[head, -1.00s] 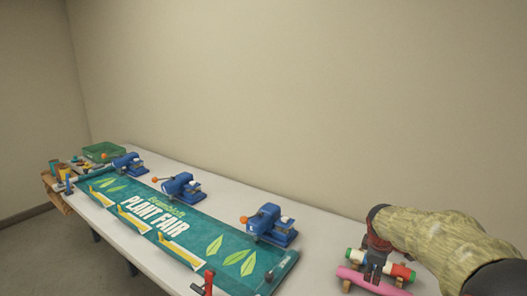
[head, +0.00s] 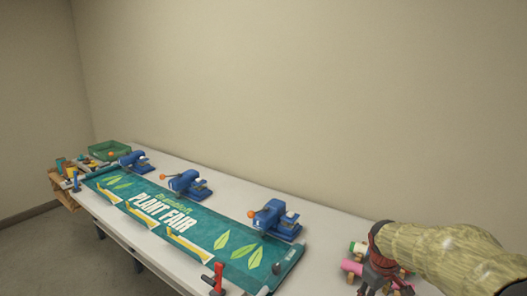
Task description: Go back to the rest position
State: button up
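My gripper (head: 376,284) is at the lower right of the head view, at the right end of the table, on the end of my arm in its mottled yellow-green sleeve. Its dark fingers point down in front of a pink roller (head: 352,267) and hide part of it. A roller with green, white and red parts (head: 357,247) lies just behind, mostly hidden by my gripper and arm. I cannot tell whether the fingers are open or shut, or whether they touch the pink roller.
A long white table (head: 330,228) runs along the wall. On it lies a green "PLANT FAIR" banner (head: 130,181) with several blue clamp-like devices (head: 276,220) along its back edge. A red-handled tool (head: 216,277) stands at its front edge. A green tray (head: 110,150) sits far left.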

jog(key=s+a+r+m+t, duration=0.1)
jog(key=s+a+r, duration=0.3)
jog(key=s, duration=0.4)
jog(key=s+a+r+m+t+y, duration=0.1)
jog(key=s+a+r+m, duration=0.1)
jog(key=s+a, duration=0.3)
jog(key=s+a+r+m+t+y, duration=0.1)
jog(key=s+a+r, duration=0.3)
jog(key=s, duration=0.8)
jog(key=shift+s+a+r+m, duration=0.15)
jog(key=shift+s+r+m, duration=0.25)
jog(key=shift+r, duration=0.45)
jog(key=shift+w, duration=0.15)
